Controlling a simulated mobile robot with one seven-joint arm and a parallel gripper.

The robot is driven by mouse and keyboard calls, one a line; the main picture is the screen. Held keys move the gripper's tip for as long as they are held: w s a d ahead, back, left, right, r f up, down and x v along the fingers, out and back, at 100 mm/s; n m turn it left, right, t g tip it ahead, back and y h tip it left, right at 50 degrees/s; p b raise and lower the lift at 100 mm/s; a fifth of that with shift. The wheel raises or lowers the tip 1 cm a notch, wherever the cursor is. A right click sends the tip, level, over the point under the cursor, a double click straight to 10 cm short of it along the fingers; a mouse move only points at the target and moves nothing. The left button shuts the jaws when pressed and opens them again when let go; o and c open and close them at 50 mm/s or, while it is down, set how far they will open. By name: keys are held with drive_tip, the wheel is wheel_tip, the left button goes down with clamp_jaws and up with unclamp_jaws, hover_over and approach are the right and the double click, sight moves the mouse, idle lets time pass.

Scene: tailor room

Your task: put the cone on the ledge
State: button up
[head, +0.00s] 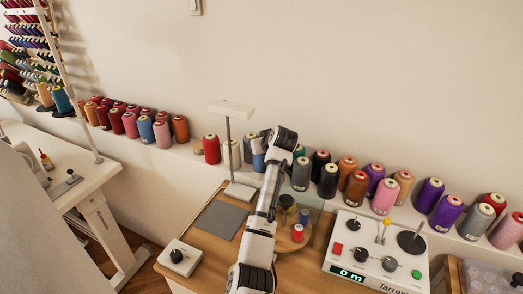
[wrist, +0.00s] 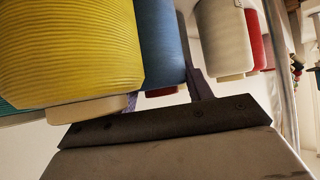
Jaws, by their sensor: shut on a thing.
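My gripper (head: 262,143) reaches up to the wall ledge (head: 188,153) and is shut on a blue cone (head: 258,161). The blue cone also shows in the wrist view (wrist: 161,45), between the dark fingers. It looks upright, in the row of cones on the ledge. I cannot tell whether its base touches the ledge. A large yellow cone (wrist: 70,50) is close beside it on the left in the wrist view, and a pale grey cone (wrist: 222,38) is to its right. My arm hides part of this stretch of ledge in the head view.
A red cone (head: 211,149) and a cream cone (head: 232,153) stand left of my gripper, several others to its right. A white stand (head: 228,140) rises in front of the ledge. The table below holds a grey mat (head: 218,219) and a white control box (head: 375,255).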

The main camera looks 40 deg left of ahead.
drive_tip(key=shift+w, duration=0.1)
drive_tip(key=shift+f, duration=0.1)
drive_tip(key=o, duration=1.1)
drive_tip(key=shift+o, duration=0.2)
drive_tip(key=b+v, duration=0.2)
drive_tip(key=v, duration=1)
drive_tip(key=shift+b, duration=0.3)
